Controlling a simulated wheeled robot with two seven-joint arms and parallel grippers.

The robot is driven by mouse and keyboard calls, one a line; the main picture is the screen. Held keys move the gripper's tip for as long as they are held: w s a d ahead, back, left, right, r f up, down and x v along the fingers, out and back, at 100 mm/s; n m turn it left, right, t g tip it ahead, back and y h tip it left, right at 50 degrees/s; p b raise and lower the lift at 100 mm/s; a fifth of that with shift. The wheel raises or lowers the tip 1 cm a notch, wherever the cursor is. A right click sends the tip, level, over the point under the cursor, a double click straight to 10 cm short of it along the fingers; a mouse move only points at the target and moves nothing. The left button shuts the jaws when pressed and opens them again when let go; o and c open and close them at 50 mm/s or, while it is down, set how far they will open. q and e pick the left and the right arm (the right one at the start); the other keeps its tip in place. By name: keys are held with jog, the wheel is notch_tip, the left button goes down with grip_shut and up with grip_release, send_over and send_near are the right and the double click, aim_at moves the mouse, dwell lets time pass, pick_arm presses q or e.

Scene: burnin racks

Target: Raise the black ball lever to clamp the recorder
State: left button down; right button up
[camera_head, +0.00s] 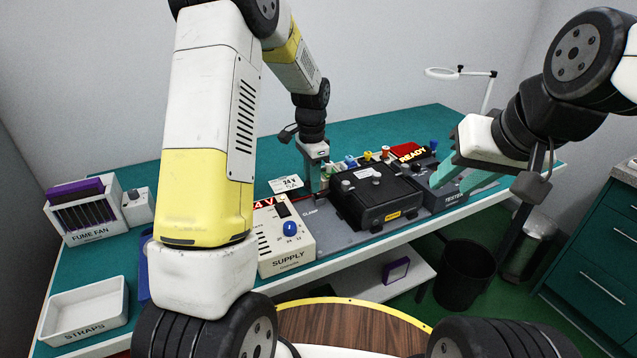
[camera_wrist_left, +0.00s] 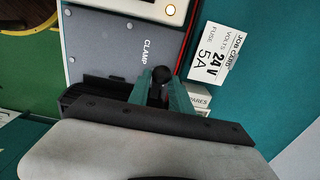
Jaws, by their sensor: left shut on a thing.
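The black recorder (camera_head: 372,192) lies on a grey fixture plate (camera_head: 335,238) on the teal bench. My left gripper (camera_head: 313,178) reaches down at the recorder's far left corner, by the CLAMP label. In the left wrist view, the black ball (camera_wrist_left: 161,75) of the lever sits between the teal fingers of my left gripper (camera_wrist_left: 160,88), which is shut on it. The lever's arm below the ball is mostly hidden. My right gripper (camera_head: 468,178) hangs over the right of the bench near the tester, away from the lever; its finger gap is unclear.
The supply box (camera_head: 285,240) with a blue knob stands left of the plate. The tester (camera_head: 440,190) and a red READY sign (camera_head: 410,152) are to the right. The job card (camera_wrist_left: 212,55) lies beside the lever. Coloured connectors stand behind the recorder. A straps tray (camera_head: 85,310) is front left.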

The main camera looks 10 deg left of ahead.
aim_at(320, 197)
pick_arm(q)
jog(key=shift+w+d+r, duration=0.1)
jog(key=shift+w+d, duration=0.2)
jog(key=shift+d, duration=0.1)
jog(key=shift+w+d, duration=0.2)
jog(key=shift+d, duration=0.15)
jog(key=shift+w+d, duration=0.25)
jog(key=shift+d, duration=0.1)
jog(key=c, duration=1.4)
grip_release()
jog(key=shift+o, duration=0.2)
jog(key=shift+r, duration=0.1)
notch_tip(320, 197, up, 9)
